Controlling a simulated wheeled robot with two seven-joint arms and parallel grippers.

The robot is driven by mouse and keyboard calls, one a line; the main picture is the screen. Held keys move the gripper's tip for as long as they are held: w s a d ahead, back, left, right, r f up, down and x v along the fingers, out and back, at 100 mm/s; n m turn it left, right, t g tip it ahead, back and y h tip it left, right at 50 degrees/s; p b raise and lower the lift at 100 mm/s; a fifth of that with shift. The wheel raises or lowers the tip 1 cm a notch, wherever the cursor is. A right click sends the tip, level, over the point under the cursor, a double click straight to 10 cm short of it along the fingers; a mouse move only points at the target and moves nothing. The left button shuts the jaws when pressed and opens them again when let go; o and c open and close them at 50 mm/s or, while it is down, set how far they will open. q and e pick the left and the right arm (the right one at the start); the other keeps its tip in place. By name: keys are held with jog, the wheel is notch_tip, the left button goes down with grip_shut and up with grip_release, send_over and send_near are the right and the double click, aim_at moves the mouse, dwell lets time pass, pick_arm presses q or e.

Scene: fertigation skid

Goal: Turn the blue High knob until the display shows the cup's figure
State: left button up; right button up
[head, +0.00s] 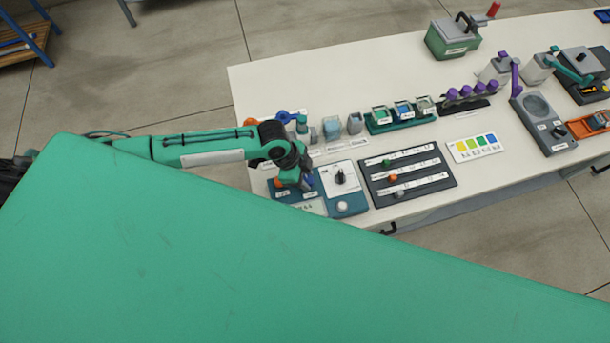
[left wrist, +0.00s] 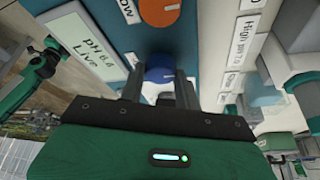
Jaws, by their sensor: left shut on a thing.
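The blue High knob (left wrist: 160,75) sits on a teal panel (left wrist: 205,55), between the two dark fingers of my left gripper (left wrist: 160,90), which is shut on it. In the head view my left gripper (head: 301,182) is at the panel's near left part and mostly hides the blue knob. An orange knob (left wrist: 160,8) stands beside it on the same panel. The display (left wrist: 84,45) reads pH 6.4 with a smaller line beneath, seen tilted in the left wrist view. Small cups (head: 332,127) stand behind the panel; their figures are too small to read. My right gripper is not in view.
A black dial (head: 340,177) on a white plate and a dark slider board (head: 408,175) lie right of the gripper. A coloured chart (head: 474,147), green-based vials and purple-topped items stand farther right. A large green surface blocks the lower head view.

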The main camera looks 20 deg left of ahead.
pick_arm(q)
jog(key=m+b, duration=0.1)
jog(key=m, duration=0.1)
jog(key=m+g+b, duration=0.1)
jog(key=m, duration=0.1)
jog(key=shift+w+f+g, duration=0.1)
jog(key=shift+w+g, duration=0.1)
jog(key=shift+g, duration=0.1)
jog(key=m+g+b, duration=0.1)
jog(key=m+b, duration=0.1)
jog(key=m, duration=0.2)
jog(key=shift+d, duration=0.1)
jog(key=m+b, duration=0.1)
jog(key=m, duration=0.1)
jog(key=m+g+y+b, duration=0.1)
jog(key=m, duration=0.1)
jog(key=shift+w+y, duration=0.15)
jog(key=shift+y, duration=0.15)
jog(key=shift+d+m+g+y+b, duration=0.1)
jog(key=shift+m+g+y+b, duration=0.4)
jog(key=shift+m, duration=1.1)
jog(key=o, duration=1)
